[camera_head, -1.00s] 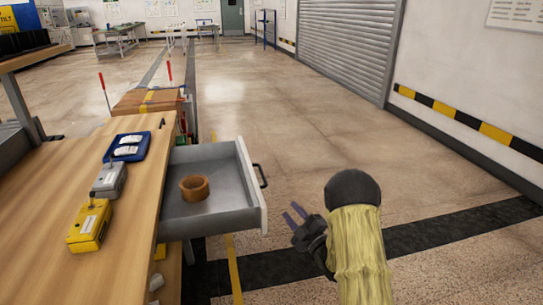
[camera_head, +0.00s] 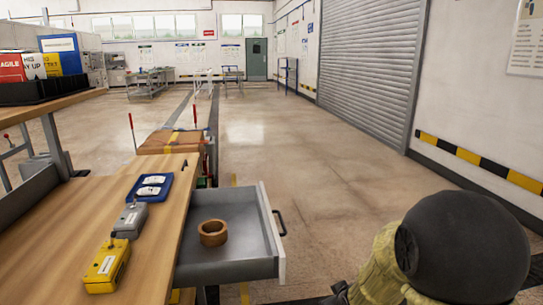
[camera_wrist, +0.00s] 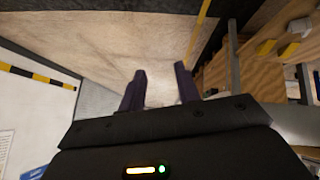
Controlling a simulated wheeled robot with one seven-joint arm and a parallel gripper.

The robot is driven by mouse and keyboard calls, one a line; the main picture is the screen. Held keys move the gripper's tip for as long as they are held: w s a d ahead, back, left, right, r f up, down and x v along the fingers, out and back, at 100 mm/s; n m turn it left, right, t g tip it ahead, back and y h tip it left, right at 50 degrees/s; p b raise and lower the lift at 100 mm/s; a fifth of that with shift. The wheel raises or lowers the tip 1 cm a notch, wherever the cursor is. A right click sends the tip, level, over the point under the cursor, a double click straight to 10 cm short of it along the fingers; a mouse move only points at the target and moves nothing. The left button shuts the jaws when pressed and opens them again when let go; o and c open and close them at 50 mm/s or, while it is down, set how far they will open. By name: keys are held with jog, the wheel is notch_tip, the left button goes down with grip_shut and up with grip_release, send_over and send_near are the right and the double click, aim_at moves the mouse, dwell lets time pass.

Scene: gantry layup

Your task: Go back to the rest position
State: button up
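My gripper (camera_wrist: 160,88) shows in the wrist view with its two dark fingers apart and nothing between them. It points down toward the floor, with the wooden bench side to the right of it. In the head view my arm is at the lower right, with a black rounded joint and a yellowish sleeve. The gripper's fingers are hidden there. An open grey drawer (camera_head: 240,265) sticks out from the bench, left of my arm, and holds a brown tape roll (camera_head: 213,232).
On the wooden bench (camera_head: 55,240) lie a yellow device (camera_head: 106,265), a grey device (camera_head: 131,219) and a blue tray (camera_head: 150,186) with white items. The floor (camera_head: 340,170) between the drawer and the shutter (camera_head: 370,60) is clear.

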jog(key=s+a+m+g, duration=0.1)
jog(key=s+m+g, duration=0.35)
jog(key=s, duration=1.05)
notch_tip(320, 180, up, 37)
jog(key=p, duration=3.6)
jog(key=shift+s+a+g, duration=0.2)
jog(key=shift+g, duration=0.25)
jog(key=shift+w, duration=0.15)
